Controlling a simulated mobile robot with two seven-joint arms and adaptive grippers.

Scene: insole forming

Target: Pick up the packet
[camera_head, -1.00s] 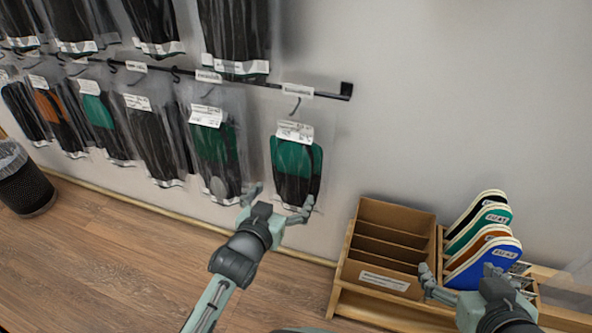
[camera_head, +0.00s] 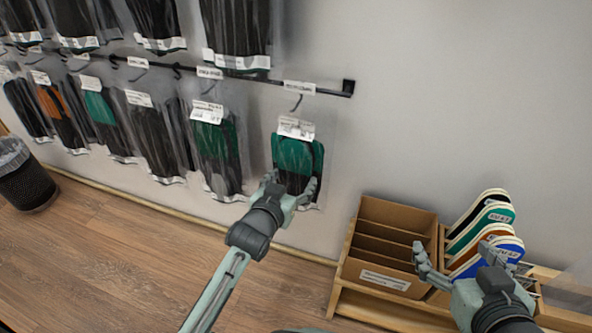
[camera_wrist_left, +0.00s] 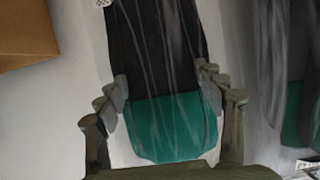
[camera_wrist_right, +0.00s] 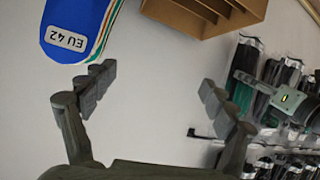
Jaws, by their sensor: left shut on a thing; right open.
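The packet (camera_head: 297,158) hangs at the right end of the lower wall rail, a clear bag with green and black insoles and a white label at its top. My left gripper (camera_head: 292,190) is at its lower part, with fingers on both sides. In the left wrist view the packet (camera_wrist_left: 160,60) fills the middle, and the left gripper (camera_wrist_left: 170,92) is shut on its side edges. The packet still hangs from its hook. My right gripper (camera_head: 437,268) is open and empty in front of the wooden rack; its fingers (camera_wrist_right: 150,90) show wide apart in the right wrist view.
More packets (camera_head: 215,150) hang to the left on the rail (camera_head: 260,82). A cardboard divider box (camera_head: 385,282) and upright coloured insoles (camera_head: 497,250) stand in a wooden rack at the lower right. A black bin (camera_head: 25,185) stands at the far left.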

